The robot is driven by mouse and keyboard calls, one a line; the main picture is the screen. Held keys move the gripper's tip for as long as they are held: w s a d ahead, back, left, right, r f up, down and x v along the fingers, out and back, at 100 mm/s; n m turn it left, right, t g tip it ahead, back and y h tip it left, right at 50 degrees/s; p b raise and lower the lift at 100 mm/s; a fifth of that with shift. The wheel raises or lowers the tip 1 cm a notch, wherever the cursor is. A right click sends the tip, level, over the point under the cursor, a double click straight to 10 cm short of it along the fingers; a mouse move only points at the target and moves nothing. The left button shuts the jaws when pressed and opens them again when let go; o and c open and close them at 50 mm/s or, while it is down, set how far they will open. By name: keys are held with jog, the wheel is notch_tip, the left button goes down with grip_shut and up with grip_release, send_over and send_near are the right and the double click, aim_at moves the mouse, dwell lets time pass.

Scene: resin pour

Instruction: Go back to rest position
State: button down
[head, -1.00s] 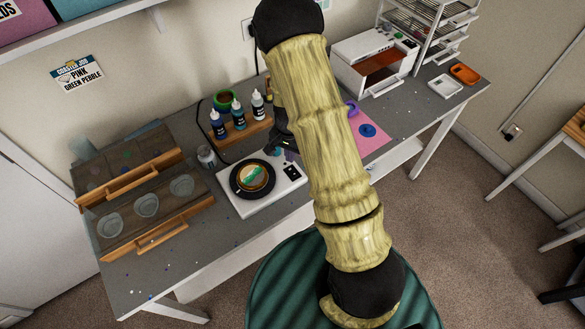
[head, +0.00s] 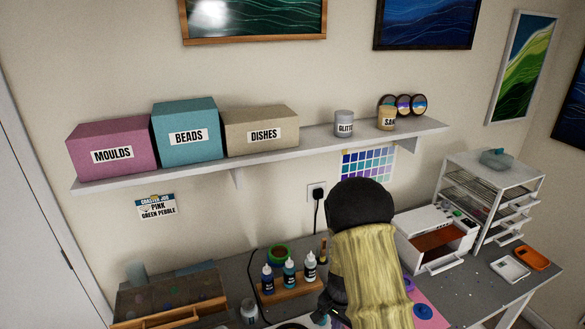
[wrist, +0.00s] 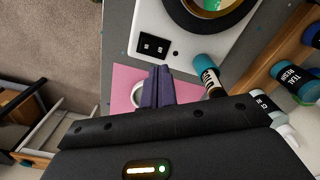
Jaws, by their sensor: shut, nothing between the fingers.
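My gripper shows in the wrist view (wrist: 160,86) with its two dark purple fingers pressed together and nothing between them. It is above the worktable, over the edge of a pink mat (wrist: 127,82). A white scale (wrist: 150,18) lies just beyond the fingers, with a black round plate (wrist: 184,16) on it. A teal-capped bottle (wrist: 207,73) is close to the right of the fingers. In the head view my arm rises at the lower middle, and it hides most of my gripper and the table's middle.
Dropper bottles stand in a wooden rack (head: 290,295) left of my arm. A white oven-like box (head: 437,240) and a drawer tower (head: 490,190) stand to the right. A wall shelf (head: 310,142) with boxes and jars runs above the table. Wooden trays (head: 170,300) are at left.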

jog(key=s+r+n+t+b, duration=0.2)
jog(key=s+r+n+b, duration=0.4)
jog(key=s+r, duration=0.7)
jog(key=shift+s+r+n+t, duration=0.3)
jog(key=shift+s+n, duration=0.4)
jog(key=shift+n, duration=0.4)
